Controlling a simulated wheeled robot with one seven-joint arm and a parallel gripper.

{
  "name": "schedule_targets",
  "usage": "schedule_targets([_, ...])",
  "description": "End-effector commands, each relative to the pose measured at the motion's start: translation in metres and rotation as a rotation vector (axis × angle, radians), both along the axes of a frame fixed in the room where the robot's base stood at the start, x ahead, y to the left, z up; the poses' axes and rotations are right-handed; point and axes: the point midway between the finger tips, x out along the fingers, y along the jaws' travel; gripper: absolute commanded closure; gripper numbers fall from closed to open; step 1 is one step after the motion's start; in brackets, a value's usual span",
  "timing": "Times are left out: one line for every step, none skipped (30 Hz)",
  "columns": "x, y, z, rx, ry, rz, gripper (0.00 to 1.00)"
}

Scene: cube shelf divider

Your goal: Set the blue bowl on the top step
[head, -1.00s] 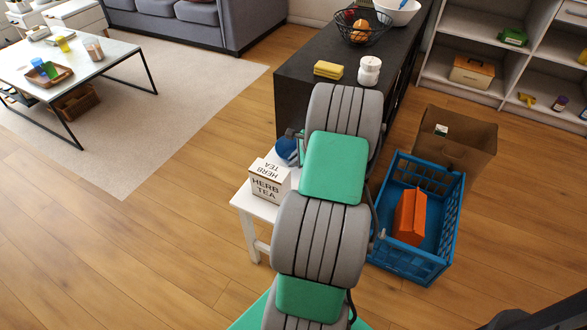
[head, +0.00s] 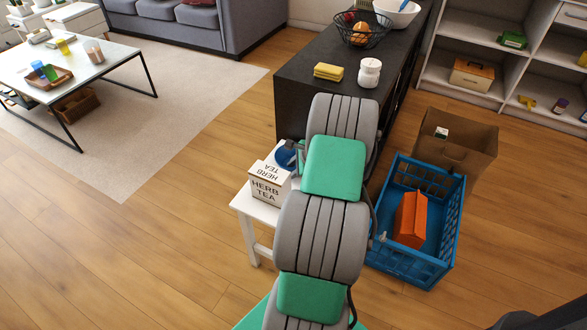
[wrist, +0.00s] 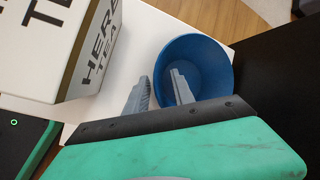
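The blue bowl (head: 285,156) sits on the white top (head: 255,208) of a small stool, partly hidden by my arm in the head view. In the wrist view the bowl (wrist: 212,58) appears upright on the white surface (wrist: 150,45). My gripper (wrist: 160,85) is at its near-left rim. One finger is outside the wall and the other is inside, with a gap between them. The gripper looks open. Contact between the bowl's base and the surface is hidden.
A herb tea box (head: 268,187) stands on the same top, left of the bowl. A dark cabinet (head: 310,95) rises just behind. A blue crate (head: 445,245) and a brown bin (head: 465,155) stand on the floor at right. Floor at left is clear.

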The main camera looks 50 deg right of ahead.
Motion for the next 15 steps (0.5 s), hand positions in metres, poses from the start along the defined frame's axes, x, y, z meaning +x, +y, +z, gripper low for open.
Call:
schedule_targets([0.000,0.000,0.000,0.000,0.000,0.000,0.70])
schedule_targets([0.000,0.000,0.000,0.000,0.000,0.000,0.70])
schedule_targets([0.000,0.000,0.001,0.000,0.000,0.000,0.70])
schedule_targets([0.000,0.000,0.002,0.000,0.000,0.000,0.70])
schedule_targets([-0.001,0.000,0.004,-0.001,-0.001,0.000,0.70])
schedule_targets([-0.003,-0.001,0.008,-0.001,-0.001,0.000,0.70])
schedule_targets([-0.005,-0.001,0.012,-0.002,-0.001,-0.001,0.70])
schedule_targets([-0.007,-0.001,0.017,-0.003,-0.002,-0.001,0.70])
schedule_targets([-0.012,-0.002,0.025,-0.002,-0.002,-0.001,0.70])
schedule_targets([-0.016,-0.002,0.032,-0.003,-0.002,-0.002,0.70])
schedule_targets([-0.019,-0.002,0.038,-0.003,-0.003,-0.002,0.70])
schedule_targets([-0.025,-0.002,0.048,-0.003,-0.002,-0.003,0.70])
schedule_targets([-0.030,-0.003,0.055,-0.004,-0.001,-0.003,0.70])
schedule_targets([-0.034,-0.003,0.062,-0.004,-0.002,-0.004,0.70])
schedule_targets([-0.040,-0.003,0.070,-0.003,-0.002,-0.003,0.70])
